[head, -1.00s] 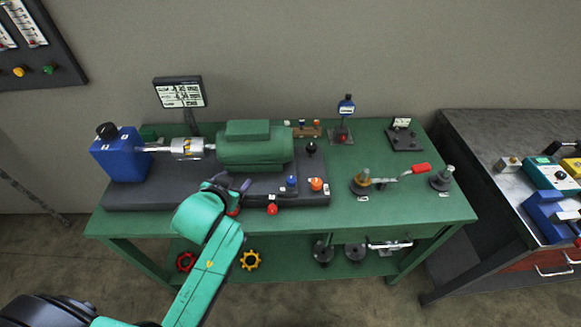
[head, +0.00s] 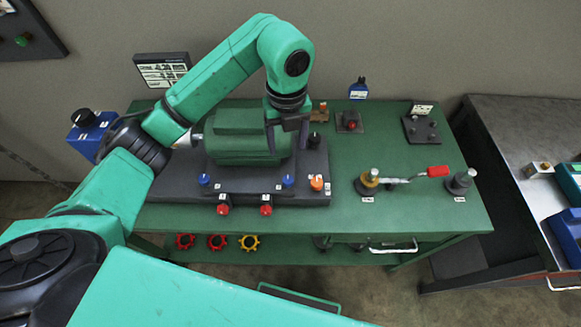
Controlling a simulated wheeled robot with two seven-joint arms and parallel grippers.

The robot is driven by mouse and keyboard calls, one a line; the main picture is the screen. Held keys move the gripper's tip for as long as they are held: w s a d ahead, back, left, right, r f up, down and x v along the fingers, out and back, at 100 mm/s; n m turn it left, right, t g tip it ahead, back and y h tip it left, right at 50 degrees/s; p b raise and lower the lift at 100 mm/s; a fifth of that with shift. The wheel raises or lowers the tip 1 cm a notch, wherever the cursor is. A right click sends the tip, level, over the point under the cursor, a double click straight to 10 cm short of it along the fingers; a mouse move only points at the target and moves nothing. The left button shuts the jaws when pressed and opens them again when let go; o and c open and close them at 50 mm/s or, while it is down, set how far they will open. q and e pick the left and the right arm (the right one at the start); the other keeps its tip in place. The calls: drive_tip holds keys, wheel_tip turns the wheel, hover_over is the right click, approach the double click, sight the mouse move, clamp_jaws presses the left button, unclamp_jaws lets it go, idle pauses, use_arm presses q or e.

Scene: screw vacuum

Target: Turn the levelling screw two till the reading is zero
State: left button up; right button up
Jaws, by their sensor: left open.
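My left gripper (head: 288,147) points down over the right end of the green motor (head: 238,137), its two fingers apart and empty. The motor sits on a dark base plate (head: 240,198). Red knobs (head: 223,209) (head: 266,210) stand along the plate's front edge, with blue-topped screws (head: 204,179) (head: 288,181) behind them. An orange knob (head: 317,183) is at the right end, and a black knob (head: 314,140) is behind it. The labels are too small to tell which is screw two. A display (head: 163,70) stands at the back left; its reading is illegible. My right gripper is not in view.
A blue unit (head: 88,134) is partly behind my arm. A red-handled wrench (head: 432,172) lies between two posts (head: 370,182) (head: 460,182) on the green table (head: 415,222). A small gauge (head: 358,89) stands at the back. Handwheels (head: 217,242) are on the shelf below.

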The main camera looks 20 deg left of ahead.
use_arm(q)
drive_tip(key=p, duration=0.1)
hover_over(288, 180)
wheel_tip(288, 180, down, 5)
wheel_tip(288, 180, down, 8)
drive_tip(key=shift+r+p, duration=0.1)
drive_tip(key=shift+p, duration=1)
drive_tip(key=shift+f, duration=0.6)
clamp_jaws()
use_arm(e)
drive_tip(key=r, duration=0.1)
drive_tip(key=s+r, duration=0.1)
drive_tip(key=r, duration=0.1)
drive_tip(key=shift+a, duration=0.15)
